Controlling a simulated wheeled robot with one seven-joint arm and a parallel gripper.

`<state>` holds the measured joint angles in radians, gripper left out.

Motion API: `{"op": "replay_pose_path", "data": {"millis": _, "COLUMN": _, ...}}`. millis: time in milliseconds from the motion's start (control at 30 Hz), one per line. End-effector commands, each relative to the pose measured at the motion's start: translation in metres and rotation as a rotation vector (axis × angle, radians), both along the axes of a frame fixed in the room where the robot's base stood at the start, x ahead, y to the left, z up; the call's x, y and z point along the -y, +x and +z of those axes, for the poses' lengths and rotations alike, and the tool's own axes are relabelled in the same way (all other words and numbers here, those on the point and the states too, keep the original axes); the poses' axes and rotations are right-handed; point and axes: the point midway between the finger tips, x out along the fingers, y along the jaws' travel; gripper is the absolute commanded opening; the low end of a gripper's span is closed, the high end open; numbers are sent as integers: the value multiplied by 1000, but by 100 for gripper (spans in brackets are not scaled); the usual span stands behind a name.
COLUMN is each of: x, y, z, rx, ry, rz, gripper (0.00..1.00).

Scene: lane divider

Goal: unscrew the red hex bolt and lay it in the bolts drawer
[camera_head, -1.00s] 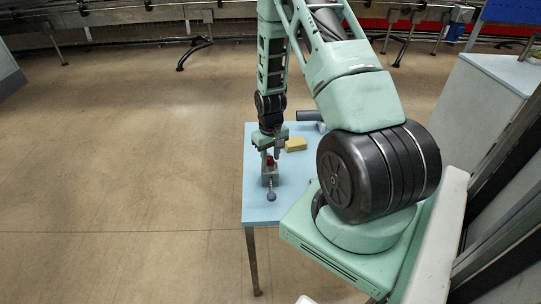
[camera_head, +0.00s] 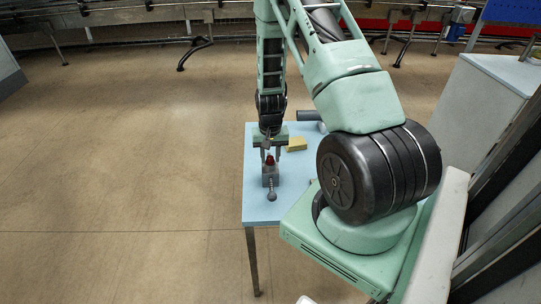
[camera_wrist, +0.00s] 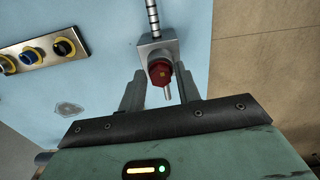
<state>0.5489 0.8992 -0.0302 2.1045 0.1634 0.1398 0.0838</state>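The red hex bolt (camera_head: 270,160) stands in a small grey vise-like block (camera_head: 270,179) on the blue table (camera_head: 259,208). In the wrist view the red bolt head (camera_wrist: 160,72) shows at the grey block (camera_wrist: 146,46), between and slightly beyond my fingertips. My gripper (camera_head: 269,150) is close above the bolt, pointing down. Its two fingers (camera_wrist: 161,86) are spread apart on either side of the bolt head, with visible gaps and no clear contact. The bolts drawer is not identifiable in either view.
The wrist view shows a metal panel with several ringed knobs (camera_wrist: 40,52) and a small translucent piece (camera_wrist: 68,109). The table's left edge is close to the block.

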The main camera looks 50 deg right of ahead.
Motion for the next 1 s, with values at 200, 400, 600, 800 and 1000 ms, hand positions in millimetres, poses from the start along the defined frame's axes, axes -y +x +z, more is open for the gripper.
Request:
{"op": "replay_pose_path", "data": {"millis": 200, "x": 0, "y": 0, "z": 0, "rx": 0, "ry": 0, "rz": 3, "gripper": 8}}
{"op": "replay_pose_path", "data": {"millis": 400, "x": 0, "y": 0, "z": 0, "rx": 0, "ry": 0, "rz": 17, "gripper": 9}}
{"op": "replay_pose_path", "data": {"millis": 600, "x": 1, "y": -1, "z": 0, "rx": 0, "ry": 0, "rz": 157, "gripper": 9}}
{"op": "replay_pose_path", "data": {"millis": 800, "x": 1, "y": -1, "z": 0, "rx": -1, "ry": 1, "rz": 181, "gripper": 9}}
{"op": "replay_pose_path", "data": {"millis": 1000, "x": 1, "y": -1, "z": 0, "rx": -1, "ry": 1, "rz": 306, "gripper": 9}}
